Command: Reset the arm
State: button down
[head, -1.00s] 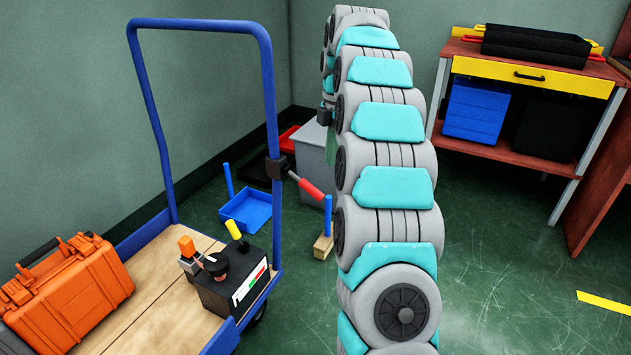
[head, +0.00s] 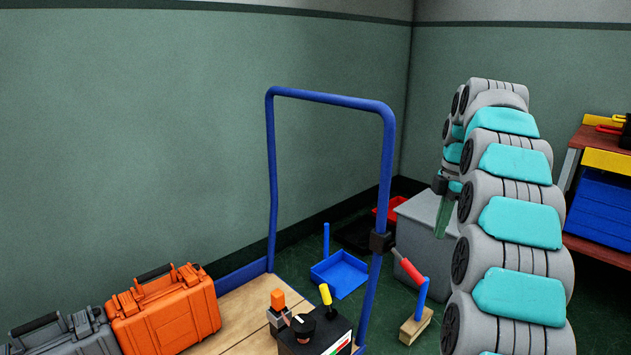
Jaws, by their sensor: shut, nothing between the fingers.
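My arm, in grey and teal segments, rises on the right of the head view and bends over at the top. My gripper (head: 443,217) hangs on the far side of the arm, partly hidden behind it. It points down in front of a grey box (head: 421,226). It looks small here, its fingers are together and nothing shows between them. I cannot tell how far it is from the box.
A cart with a blue handle (head: 330,97) carries an orange case (head: 165,310), a grey case (head: 62,335) and a black control box (head: 315,340). A workbench (head: 603,250) stands at right.

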jog(key=s+a+r+m+p, duration=0.25)
jog(key=s+a+m, duration=0.55)
jog(key=s+a, duration=0.7)
jog(key=s+a+f+m, duration=0.1)
jog(key=s+f+m, duration=0.2)
jog(key=s, duration=0.5)
jog(key=s+a+f+m+g+p, duration=0.1)
jog(key=s+a+f+m, duration=0.1)
jog(key=s, duration=0.7)
jog(key=s+a+f+m+h+p, duration=0.1)
jog(key=s+f+m, duration=0.3)
jog(key=s, duration=0.4)
jog(key=shift+s+a+f+m+g, duration=0.25)
jog(key=shift+s+f+m+g, duration=0.05)
jog(key=shift+m, duration=0.1)
